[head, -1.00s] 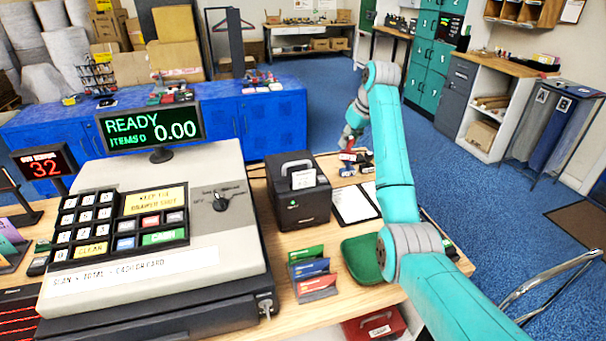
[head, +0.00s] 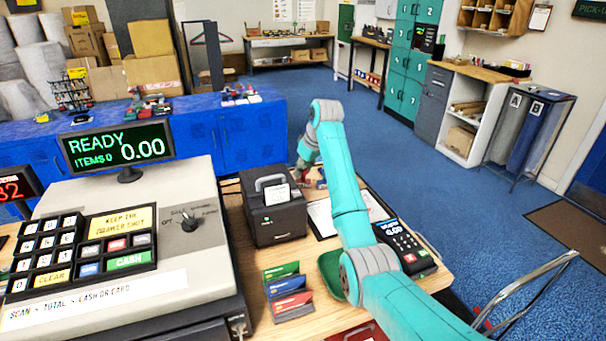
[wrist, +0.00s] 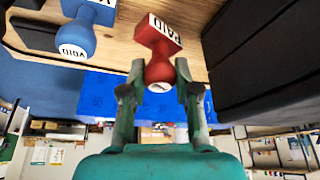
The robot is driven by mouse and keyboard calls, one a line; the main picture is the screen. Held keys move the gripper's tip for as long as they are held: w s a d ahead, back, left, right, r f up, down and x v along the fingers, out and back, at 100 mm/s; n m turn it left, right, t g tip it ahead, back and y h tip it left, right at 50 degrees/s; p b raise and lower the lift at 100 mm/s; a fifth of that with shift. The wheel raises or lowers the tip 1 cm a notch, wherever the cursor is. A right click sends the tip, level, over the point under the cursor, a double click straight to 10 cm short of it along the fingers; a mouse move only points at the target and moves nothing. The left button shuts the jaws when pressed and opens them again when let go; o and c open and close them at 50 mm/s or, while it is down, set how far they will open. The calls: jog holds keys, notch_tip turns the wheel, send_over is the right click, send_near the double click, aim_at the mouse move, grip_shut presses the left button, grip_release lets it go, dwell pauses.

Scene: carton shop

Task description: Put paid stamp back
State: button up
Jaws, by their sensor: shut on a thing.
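The red paid stamp (wrist: 158,36), with a white "PAID" label on its block, is in the wrist view. My gripper (wrist: 160,82) is shut on its round red knob, one finger on each side. Whether the stamp's base touches the wooden counter (wrist: 215,12) I cannot tell. In the head view my gripper (head: 303,172) is beyond the black printer, partly hidden by my arm. A blue stamp (wrist: 80,32) stands beside the paid stamp in the wrist view, apart from it, its label partly cut off.
The black receipt printer (head: 273,215) stands close to my gripper; a dark block fills the right of the wrist view. The cash register (head: 140,240), card holder (head: 287,293), clipboard (head: 320,218), green tray (head: 330,275) and card terminal (head: 408,245) crowd the counter.

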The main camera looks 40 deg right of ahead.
jog(key=shift+f, duration=0.8)
jog(key=o, duration=0.9)
jog(key=shift+f, duration=0.15)
